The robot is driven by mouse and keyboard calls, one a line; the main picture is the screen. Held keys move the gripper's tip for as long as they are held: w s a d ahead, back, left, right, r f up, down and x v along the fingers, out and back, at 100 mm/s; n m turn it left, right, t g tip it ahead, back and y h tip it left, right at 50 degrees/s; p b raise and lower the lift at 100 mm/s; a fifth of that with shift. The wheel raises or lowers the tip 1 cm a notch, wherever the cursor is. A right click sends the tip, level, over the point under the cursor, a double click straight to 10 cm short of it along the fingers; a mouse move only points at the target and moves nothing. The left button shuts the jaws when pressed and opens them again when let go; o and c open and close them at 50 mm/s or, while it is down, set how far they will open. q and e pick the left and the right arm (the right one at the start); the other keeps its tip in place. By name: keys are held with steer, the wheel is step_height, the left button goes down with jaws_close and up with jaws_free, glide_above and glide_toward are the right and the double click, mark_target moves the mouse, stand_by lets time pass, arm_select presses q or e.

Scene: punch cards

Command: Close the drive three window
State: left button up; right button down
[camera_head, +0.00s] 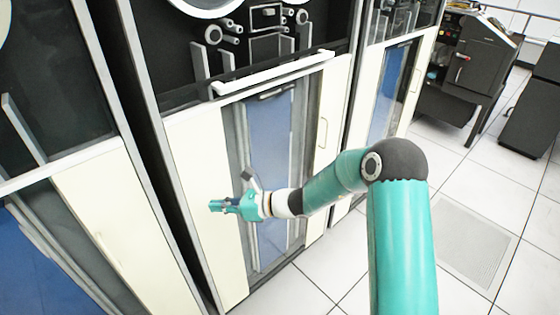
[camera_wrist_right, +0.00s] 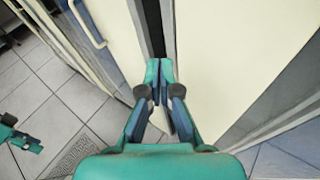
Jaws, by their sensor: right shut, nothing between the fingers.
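Tape drive cabinets stand side by side in the head view; no number that I can read marks drive three. The middle drive has a dark reel bay with a pale bar (camera_head: 270,73) across its lower part. How far its window is open I cannot tell. My right gripper (camera_head: 212,206) is shut and empty, well below that bar, in front of the cream lower panel (camera_head: 197,150). Its closed fingertips (camera_wrist_right: 159,66) show in the right wrist view, near a dark gap between cream panels. A teal part (camera_wrist_right: 20,138) at that view's left edge looks like my left gripper; its fingers are unclear.
Another drive (camera_head: 95,195) stands close on the left and one (camera_head: 400,85) on the right. The middle drive's lower door has a slim handle (camera_head: 322,133). A dark machine (camera_head: 465,70) stands at back right. Tiled floor (camera_head: 500,175) is clear at right.

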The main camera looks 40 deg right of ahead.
steer(key=w+d+r+m+t+h+b, duration=0.35)
steer(key=d+r+t, duration=0.35)
steer(key=d+r, duration=0.6)
arm_select(q)
step_height(320, 180, down, 8)
steer(key=b, duration=0.3)
arm_select(e)
steer(key=s+d+r+m+t+h, duration=0.1)
steer(key=s+d+r+h, duration=0.1)
steer(key=d, duration=0.5)
steer(key=s+d+r+m+t+h, duration=0.2)
steer(key=d+h, duration=0.1)
steer(key=d, duration=0.5)
steer(key=p+x, duration=0.1)
steer(key=x, duration=0.2)
steer(key=p+x, duration=0.1)
steer(key=x, duration=0.2)
steer(key=p+x, duration=0.1)
steer(key=x, duration=0.2)
steer(key=shift+w+a+f, duration=0.15)
steer(key=shift+a+f, duration=0.1)
arm_select(q)
step_height(320, 180, up, 5)
steer(key=shift+r+p, duration=0.1)
steer(key=shift+p, duration=0.9)
arm_select(e)
steer(key=r, duration=0.4)
steer(key=shift+w, duration=0.25)
